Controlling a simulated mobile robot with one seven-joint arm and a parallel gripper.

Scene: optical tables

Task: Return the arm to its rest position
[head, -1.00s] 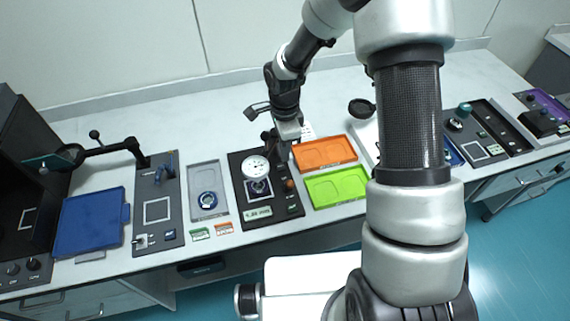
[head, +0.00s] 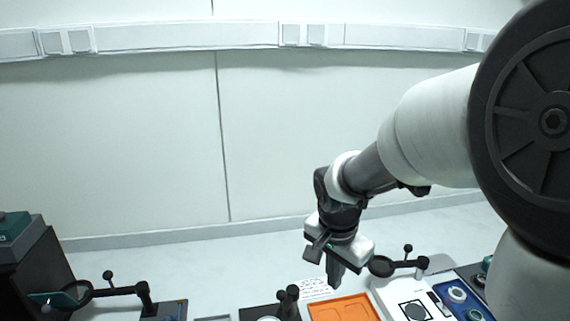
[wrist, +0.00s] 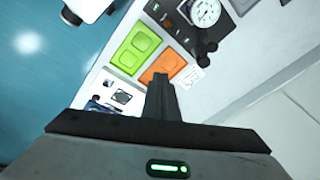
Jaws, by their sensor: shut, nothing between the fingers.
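My gripper (head: 335,280) hangs over the back of the table in the head view, fingers pointing down, just above and behind the orange tray (head: 343,308). The fingers are together with nothing between them. In the wrist view my gripper (wrist: 159,80) shows as a closed dark pair of fingers, with the orange tray (wrist: 163,67) beyond the tips. My arm reaches in from the right of the head view and covers much of that side.
A green tray (wrist: 134,49) and a dial gauge (wrist: 205,13) lie near the orange tray. A magnifier on an arm (head: 382,266) stands right of my gripper, another (head: 78,292) at left. The wall (head: 110,150) rises behind the table.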

